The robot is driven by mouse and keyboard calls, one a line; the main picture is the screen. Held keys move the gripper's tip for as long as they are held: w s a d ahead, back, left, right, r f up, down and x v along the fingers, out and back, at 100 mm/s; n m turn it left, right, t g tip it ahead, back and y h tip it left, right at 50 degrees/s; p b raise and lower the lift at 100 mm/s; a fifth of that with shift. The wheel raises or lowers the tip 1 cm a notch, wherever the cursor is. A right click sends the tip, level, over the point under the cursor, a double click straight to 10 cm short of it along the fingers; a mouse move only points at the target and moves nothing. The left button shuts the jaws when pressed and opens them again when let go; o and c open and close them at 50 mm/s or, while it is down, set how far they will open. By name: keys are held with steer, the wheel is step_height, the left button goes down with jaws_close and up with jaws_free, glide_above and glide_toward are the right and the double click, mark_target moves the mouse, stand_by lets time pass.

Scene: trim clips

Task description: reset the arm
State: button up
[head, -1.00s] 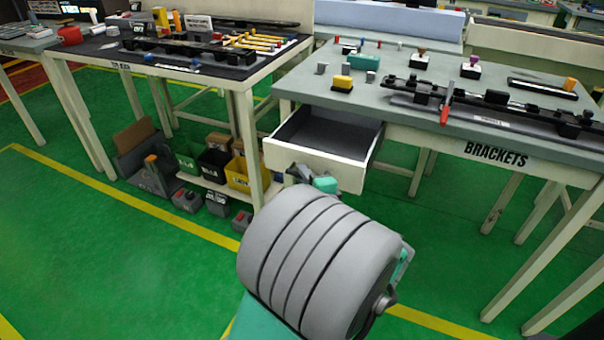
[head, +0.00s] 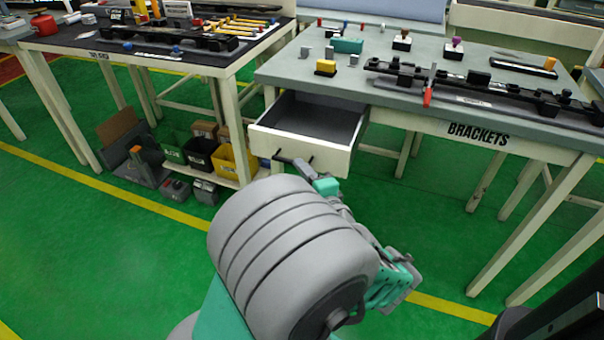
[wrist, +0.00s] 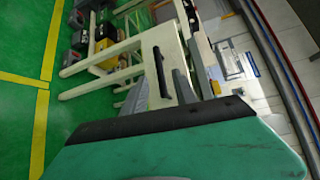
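My gripper (head: 294,161) is just in front of the pulled-out drawer (head: 300,150) under the brackets table. Most of my gripper is hidden behind my own grey arm link in the head view. In the wrist view its two grey fingers (wrist: 158,92) stand apart with nothing between them. The drawer's cream front (wrist: 172,50) and its black handle (wrist: 160,72) lie just beyond the fingers, apart from them as far as I can tell. The drawer is open and looks empty inside.
The brackets table (head: 400,95) carries a black rail fixture (head: 480,90), a yellow block (head: 325,67) and stamps. A second table (head: 90,40) stands left, with yellow (head: 225,160) and black bins on its low shelf. Green floor is clear in front.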

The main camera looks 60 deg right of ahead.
steer(key=shift+s+a+r, duration=0.1)
steer(key=shift+s+a, duration=0.2)
steer(key=shift+s, duration=0.25)
steer(key=w+a+r+n+g+y+p, duration=0.1)
steer(key=w+a+n+g+y+p, duration=0.1)
steer(key=w+a+n+y+p, duration=0.45)
steer(key=w+a+r+n+g+y+p, duration=0.1)
steer(key=w+a+n+g+y+p, duration=0.25)
steer(key=a+n, duration=0.5)
steer(key=s+a+r+n+g+h+p, duration=0.1)
steer(key=a+r+n+g+p, duration=0.4)
steer(key=a+r+n+p, duration=0.6)
steer(key=a+r+p, duration=0.1)
steer(key=a+r, duration=0.3)
steer(key=a, duration=0.2)
steer(key=shift+s+r+h, duration=0.2)
steer(key=shift+s+h, duration=0.1)
steer(key=shift+s, duration=0.05)
